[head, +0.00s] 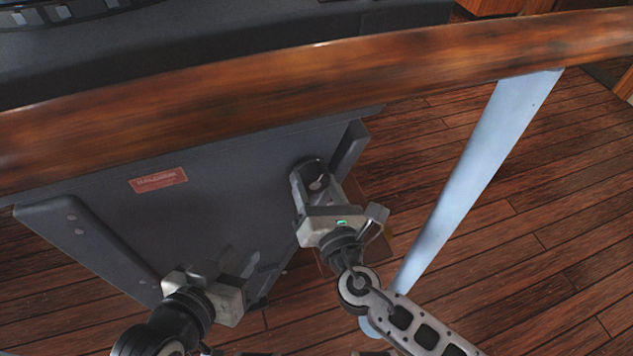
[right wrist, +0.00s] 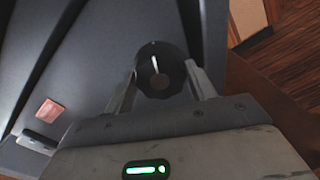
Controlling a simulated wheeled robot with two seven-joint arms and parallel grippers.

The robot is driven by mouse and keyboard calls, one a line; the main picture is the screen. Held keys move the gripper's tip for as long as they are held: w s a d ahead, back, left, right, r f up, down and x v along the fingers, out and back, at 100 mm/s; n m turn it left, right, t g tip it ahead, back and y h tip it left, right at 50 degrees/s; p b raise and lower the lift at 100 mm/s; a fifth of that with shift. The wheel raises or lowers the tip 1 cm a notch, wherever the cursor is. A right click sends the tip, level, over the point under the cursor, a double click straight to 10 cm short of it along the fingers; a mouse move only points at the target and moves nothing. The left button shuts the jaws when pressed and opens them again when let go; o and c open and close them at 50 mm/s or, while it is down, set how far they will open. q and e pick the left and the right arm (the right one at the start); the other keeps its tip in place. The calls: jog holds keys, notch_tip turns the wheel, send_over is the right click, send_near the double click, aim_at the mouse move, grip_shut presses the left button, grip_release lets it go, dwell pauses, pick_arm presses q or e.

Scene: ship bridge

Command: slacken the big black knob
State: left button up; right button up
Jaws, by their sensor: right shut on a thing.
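The big black knob (right wrist: 160,71) is a round, dark knob with a white mark on its rim, on the grey panel. In the right wrist view it sits between the two fingers of my right gripper (right wrist: 163,80), one finger on each side. In the head view my right gripper (head: 311,180) reaches the right part of the panel, and its fingers partly hide the knob. It is shut on the knob. My left gripper (head: 258,268) is low in front of the panel, away from the knob; its finger gap is not clear.
The grey panel (head: 225,205) carries a red label (head: 158,180). A wooden rail (head: 300,85) runs above it. A pale blue post (head: 475,165) stands to the right of my right gripper. Plank floor (head: 540,230) is open at the right.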

pick_arm(q)
jog(key=shift+s+a, duration=0.1)
dwell(0.4)
pick_arm(e)
jog(key=o, duration=1)
